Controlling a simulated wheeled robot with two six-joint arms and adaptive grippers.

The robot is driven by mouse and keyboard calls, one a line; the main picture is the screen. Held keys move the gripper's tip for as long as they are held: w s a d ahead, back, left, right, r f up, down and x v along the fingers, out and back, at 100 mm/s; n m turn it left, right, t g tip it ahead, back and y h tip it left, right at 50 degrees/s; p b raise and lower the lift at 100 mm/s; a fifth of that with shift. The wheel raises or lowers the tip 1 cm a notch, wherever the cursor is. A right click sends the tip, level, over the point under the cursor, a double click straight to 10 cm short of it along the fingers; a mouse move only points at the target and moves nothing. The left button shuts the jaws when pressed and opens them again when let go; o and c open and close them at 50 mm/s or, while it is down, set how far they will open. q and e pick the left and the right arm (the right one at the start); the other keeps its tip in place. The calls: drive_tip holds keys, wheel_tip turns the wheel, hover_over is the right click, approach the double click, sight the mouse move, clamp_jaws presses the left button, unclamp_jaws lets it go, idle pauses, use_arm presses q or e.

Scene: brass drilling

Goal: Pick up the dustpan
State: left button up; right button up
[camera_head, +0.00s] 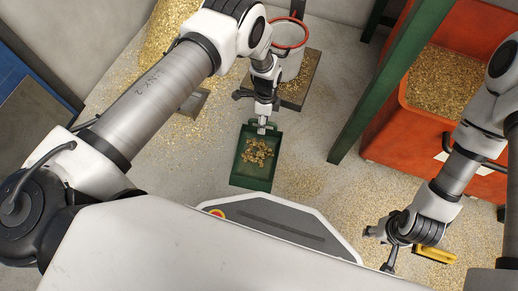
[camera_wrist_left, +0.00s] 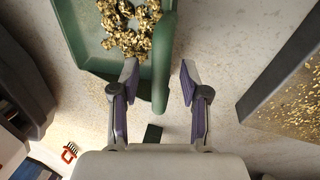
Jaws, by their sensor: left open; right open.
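The green dustpan (camera_head: 251,183) lies on the floor in the middle of the head view, with a heap of brass shavings (camera_head: 257,152) in it. In the left wrist view the dustpan's handle (camera_wrist_left: 163,60) reaches down between the fingers of my left gripper (camera_wrist_left: 158,78). The fingers are open, with gaps on both sides of the handle. My left gripper (camera_head: 262,126) also shows at the dustpan's handle end in the head view. My right gripper (camera_head: 378,248) is open and empty, low at the right, close to a yellow-handled object (camera_head: 435,255).
An orange bin (camera_head: 398,151) with brass shavings stands at the right, behind a green post (camera_head: 362,105). A white bucket with a red rim (camera_head: 291,33) stands behind my left gripper. Shavings are scattered on the floor, and a blue-sided object (camera_head: 10,70) is at far left.

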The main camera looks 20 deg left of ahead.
use_arm(q)
clamp_jaws()
